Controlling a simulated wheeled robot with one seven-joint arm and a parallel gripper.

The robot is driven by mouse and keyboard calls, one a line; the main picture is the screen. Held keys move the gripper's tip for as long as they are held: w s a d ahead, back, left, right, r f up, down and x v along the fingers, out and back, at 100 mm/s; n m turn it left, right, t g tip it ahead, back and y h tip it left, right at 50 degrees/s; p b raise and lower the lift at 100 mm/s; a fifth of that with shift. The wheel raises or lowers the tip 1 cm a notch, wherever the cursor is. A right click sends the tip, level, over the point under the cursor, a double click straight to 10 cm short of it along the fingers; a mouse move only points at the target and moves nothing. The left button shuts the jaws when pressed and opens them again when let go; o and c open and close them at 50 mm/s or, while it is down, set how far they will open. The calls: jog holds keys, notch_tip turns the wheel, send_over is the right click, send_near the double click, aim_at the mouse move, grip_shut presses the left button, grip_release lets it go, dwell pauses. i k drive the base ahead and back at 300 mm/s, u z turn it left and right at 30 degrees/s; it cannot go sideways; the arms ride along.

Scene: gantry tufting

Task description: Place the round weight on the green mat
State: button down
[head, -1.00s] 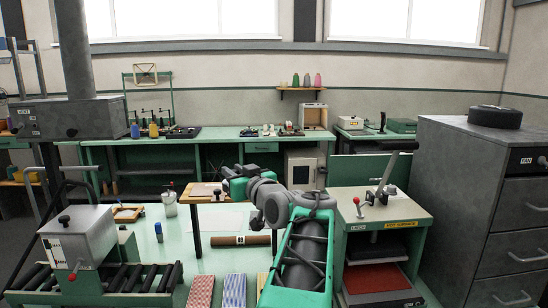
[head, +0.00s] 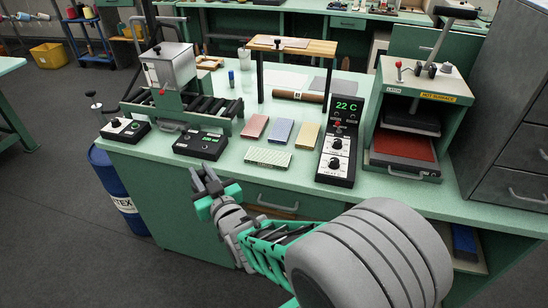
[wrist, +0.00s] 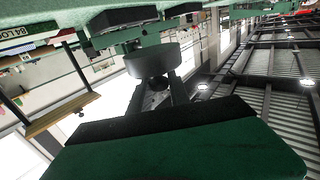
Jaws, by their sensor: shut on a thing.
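My gripper (head: 203,180) is low in front of the bench's front edge, left of its middle, with its fingers pointing up. In the wrist view its fingers (wrist: 160,92) are shut on a dark knob under a grey disc, the round weight (wrist: 150,60). In the head view the weight is too small and dark to make out against the fingers. The pale green mat (head: 268,157) lies flat on the bench near the front edge, to the right of and above my gripper in the picture. Nothing lies on it.
Red (head: 254,126), blue (head: 280,131) and yellow (head: 307,137) pads lie behind the green mat. A controller (head: 339,145) stands to its right and a black box (head: 200,144) to its left. A press (head: 412,125) and a roller machine (head: 177,80) flank them.

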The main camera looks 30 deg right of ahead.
aim_at(268, 155)
jog(key=k, duration=0.2)
jog(key=u, duration=1.5)
jog(key=i, duration=1.1)
jog(key=z, duration=2)
